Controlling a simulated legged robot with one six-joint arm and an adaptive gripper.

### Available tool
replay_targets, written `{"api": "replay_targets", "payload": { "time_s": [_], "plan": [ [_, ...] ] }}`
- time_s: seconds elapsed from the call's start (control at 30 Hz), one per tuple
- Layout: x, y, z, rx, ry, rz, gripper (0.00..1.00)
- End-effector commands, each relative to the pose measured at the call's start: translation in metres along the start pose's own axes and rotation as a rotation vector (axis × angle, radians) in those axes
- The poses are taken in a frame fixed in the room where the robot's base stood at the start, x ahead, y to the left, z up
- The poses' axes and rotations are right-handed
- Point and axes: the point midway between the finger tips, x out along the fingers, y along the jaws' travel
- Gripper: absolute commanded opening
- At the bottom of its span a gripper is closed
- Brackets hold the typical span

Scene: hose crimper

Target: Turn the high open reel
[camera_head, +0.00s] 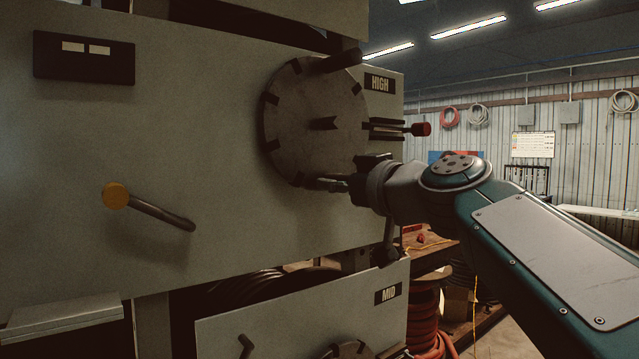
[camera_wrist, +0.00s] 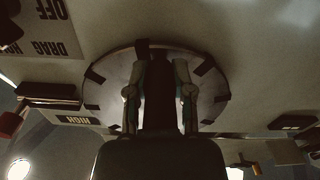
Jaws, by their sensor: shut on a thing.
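The high reel's round grey disc (camera_head: 300,110) stands upright on the panel beside the HIGH label (camera_head: 380,84). It has dark tabs around its rim, a dark pointer-like piece at its centre and a dark peg (camera_head: 342,62) sticking out at its upper right. My gripper (camera_head: 334,184) is at the disc's lower rim. In the wrist view the disc (camera_wrist: 112,82) lies behind my fingers, which stand either side of a dark bar (camera_wrist: 158,92). The gripper is shut on this dark part at the disc; its exact shape is mostly hidden.
A red-tipped lever (camera_head: 421,129) sticks out right of the disc, close above my wrist. Shelving with coiled red hose (camera_head: 425,310) stands at lower right.

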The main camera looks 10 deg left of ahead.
Motion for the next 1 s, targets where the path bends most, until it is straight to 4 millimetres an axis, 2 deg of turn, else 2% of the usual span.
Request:
{"api": "replay_targets", "payload": {
  "time_s": [0.1, 0.5, 0.7, 1.0],
  "plan": [
    [-0.001, 0.014, 0.000, -0.110, 0.000, 0.011, 0.00],
    [-0.002, 0.042, -0.006, -0.453, 0.000, 0.012, 0.00],
    [-0.002, 0.049, -0.011, -0.567, 0.001, 0.010, 0.00],
    [-0.002, 0.054, -0.015, -0.648, 0.001, 0.010, 0.00]
  ]
}}
